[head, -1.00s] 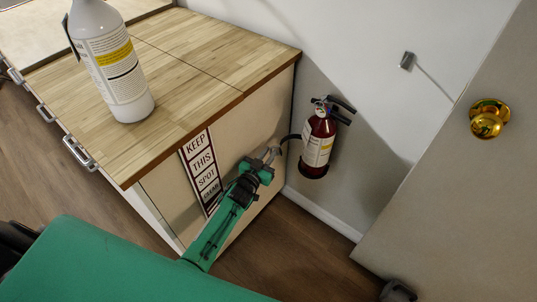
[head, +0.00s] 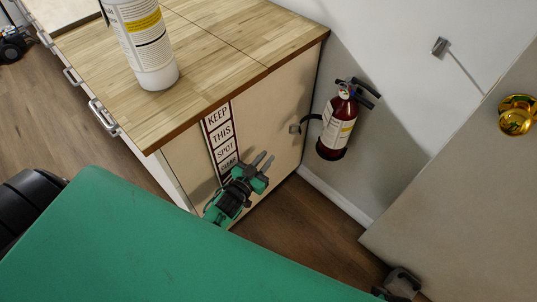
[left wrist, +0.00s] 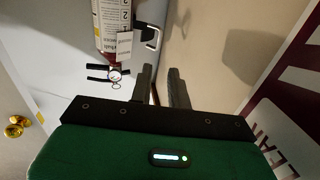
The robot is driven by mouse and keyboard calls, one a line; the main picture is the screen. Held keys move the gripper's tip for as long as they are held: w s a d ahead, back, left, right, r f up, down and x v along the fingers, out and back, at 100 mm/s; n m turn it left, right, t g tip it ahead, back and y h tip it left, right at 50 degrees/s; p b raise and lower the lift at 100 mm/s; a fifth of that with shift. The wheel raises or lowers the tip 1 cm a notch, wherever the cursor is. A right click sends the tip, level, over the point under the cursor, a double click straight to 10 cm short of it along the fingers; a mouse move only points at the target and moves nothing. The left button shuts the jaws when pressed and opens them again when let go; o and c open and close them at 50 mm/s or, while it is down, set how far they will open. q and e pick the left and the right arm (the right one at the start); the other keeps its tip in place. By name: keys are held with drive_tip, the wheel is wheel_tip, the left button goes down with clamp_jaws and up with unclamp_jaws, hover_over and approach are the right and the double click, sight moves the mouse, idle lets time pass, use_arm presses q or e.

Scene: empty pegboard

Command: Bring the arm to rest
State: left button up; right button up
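My left gripper (head: 262,163) is in front of the cabinet's side panel, its two fingers apart with nothing between them. The left wrist view also shows the gap between the gripper's fingers (left wrist: 162,88). The red fire extinguisher (head: 337,128) is at the wall, up and right of the gripper, and apart from it in the head view. A small metal piece (head: 295,129) shows at the hose end near the panel. I cannot make out my right gripper.
The wooden-topped cabinet (head: 235,50) stands left, with a white bottle (head: 145,45) on top. A lettered strip (head: 221,143) is on its side, close to my gripper. A door with a brass knob (head: 516,115) is at right. Some floor (head: 300,225) is clear.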

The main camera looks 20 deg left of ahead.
idle(0.4)
